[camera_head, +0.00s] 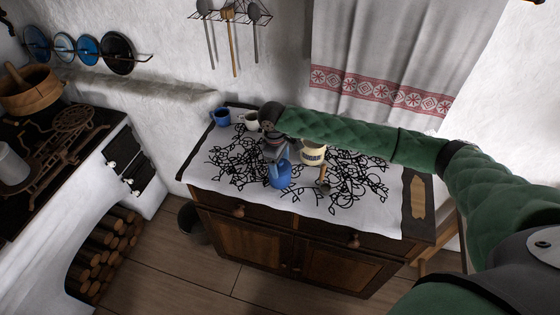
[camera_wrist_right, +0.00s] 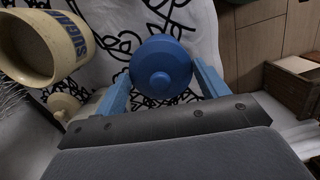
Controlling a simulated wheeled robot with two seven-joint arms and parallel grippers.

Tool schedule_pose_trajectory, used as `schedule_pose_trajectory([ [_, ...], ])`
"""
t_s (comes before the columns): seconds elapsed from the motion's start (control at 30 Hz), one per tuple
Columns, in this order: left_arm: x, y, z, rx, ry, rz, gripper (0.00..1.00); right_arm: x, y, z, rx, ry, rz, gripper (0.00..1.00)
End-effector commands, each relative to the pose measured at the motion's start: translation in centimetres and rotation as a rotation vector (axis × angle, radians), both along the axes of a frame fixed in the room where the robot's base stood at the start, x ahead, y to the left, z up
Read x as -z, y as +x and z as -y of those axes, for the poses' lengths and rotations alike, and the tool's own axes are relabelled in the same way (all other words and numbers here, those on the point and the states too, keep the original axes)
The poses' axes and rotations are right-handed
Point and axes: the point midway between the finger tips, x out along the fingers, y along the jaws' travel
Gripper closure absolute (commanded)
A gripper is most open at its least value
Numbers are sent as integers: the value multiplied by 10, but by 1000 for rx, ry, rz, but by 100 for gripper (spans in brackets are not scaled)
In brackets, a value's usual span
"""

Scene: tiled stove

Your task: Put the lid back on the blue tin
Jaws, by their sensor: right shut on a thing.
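My right gripper (camera_head: 280,157) points down over the cloth-covered cabinet top. In the right wrist view, a round blue lid (camera_wrist_right: 160,62) with a central knob lies between its two blue fingers (camera_wrist_right: 163,88), and they are shut on it. The blue tin (camera_head: 281,177) shows in the head view just below the gripper, near the front of the cabinet top. In the wrist view the lid hides whatever is under it, so I cannot tell whether it touches the tin. My left gripper is out of view.
A cream jar (camera_head: 313,155) lettered "SUGAR" stands close on the right; it also shows in the wrist view (camera_wrist_right: 32,48), with a small cream lid (camera_wrist_right: 64,105) near it. A blue mug (camera_head: 221,117) and a pale cup (camera_head: 251,121) stand at the back left. The patterned cloth (camera_head: 365,205) is clear at the right.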

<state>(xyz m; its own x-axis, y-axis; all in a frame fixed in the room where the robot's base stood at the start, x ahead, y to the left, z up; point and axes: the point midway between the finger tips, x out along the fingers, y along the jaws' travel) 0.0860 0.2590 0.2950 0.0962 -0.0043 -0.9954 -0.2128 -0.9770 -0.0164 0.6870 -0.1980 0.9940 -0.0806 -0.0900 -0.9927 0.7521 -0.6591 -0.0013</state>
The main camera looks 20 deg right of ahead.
Motion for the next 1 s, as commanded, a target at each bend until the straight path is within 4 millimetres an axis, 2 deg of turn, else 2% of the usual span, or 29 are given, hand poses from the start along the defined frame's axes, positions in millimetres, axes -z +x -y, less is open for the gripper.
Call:
schedule_pose_trajectory([
  [0.27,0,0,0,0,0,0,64,0,0,0,0,0,0,49],
  [0.3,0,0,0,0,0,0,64,0,0,0,0,0,0,25],
  [0.4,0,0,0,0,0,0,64,0,0,0,0,0,0,6],
  [0.43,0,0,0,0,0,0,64,0,0,0,0,0,0,2],
  [1.0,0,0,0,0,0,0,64,-4,0,0,0,0,0,0],
])
